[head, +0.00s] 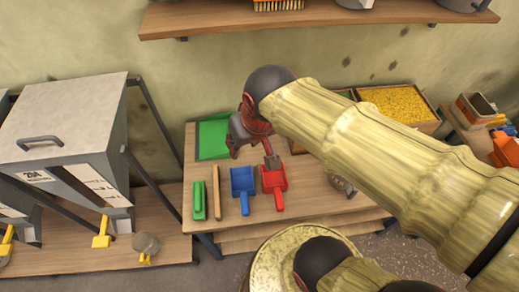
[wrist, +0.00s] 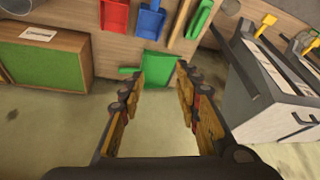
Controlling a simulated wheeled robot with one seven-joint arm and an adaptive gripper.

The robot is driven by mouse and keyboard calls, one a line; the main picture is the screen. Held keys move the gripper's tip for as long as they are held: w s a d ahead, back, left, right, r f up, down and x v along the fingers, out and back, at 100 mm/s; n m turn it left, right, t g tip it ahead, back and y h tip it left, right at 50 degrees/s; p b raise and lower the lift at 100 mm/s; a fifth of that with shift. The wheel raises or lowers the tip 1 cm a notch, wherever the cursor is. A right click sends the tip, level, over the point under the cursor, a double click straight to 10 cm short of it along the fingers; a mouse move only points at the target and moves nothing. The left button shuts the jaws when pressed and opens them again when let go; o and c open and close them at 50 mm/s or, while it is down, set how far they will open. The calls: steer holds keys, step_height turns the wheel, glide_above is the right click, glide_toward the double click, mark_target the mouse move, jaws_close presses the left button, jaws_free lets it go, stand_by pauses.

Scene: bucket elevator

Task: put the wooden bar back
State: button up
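The wooden bar (head: 217,190) is a thin brown stick lying on the wooden table between a green-handled tool (head: 199,200) and a blue scoop (head: 243,187). In the wrist view the wooden bar (wrist: 180,22) shows near the top edge, between the same blue and green tools. My gripper (head: 233,150) is above the table, over the right side of the green tray (head: 213,140), apart from the bar. In the wrist view my gripper (wrist: 160,72) is open, with nothing between its fingers.
A red scoop (head: 273,180) lies right of the blue one. A grey hopper (head: 65,120) with a dark frame stands at the left. A bin of yellow grains (head: 397,104) is at the back right. A wall shelf (head: 320,16) runs above.

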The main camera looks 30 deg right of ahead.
steer(key=s+d+r+t, duration=0.1)
steer(key=s+r, duration=0.1)
steer(key=s, duration=0.3)
steer(key=shift+s+r+n, duration=0.15)
steer(key=shift+r+n, duration=0.15)
steer(key=shift+n, duration=0.1)
steer(key=shift+d+f, duration=0.1)
step_height(320, 180, down, 6)
steer(key=b, duration=0.6)
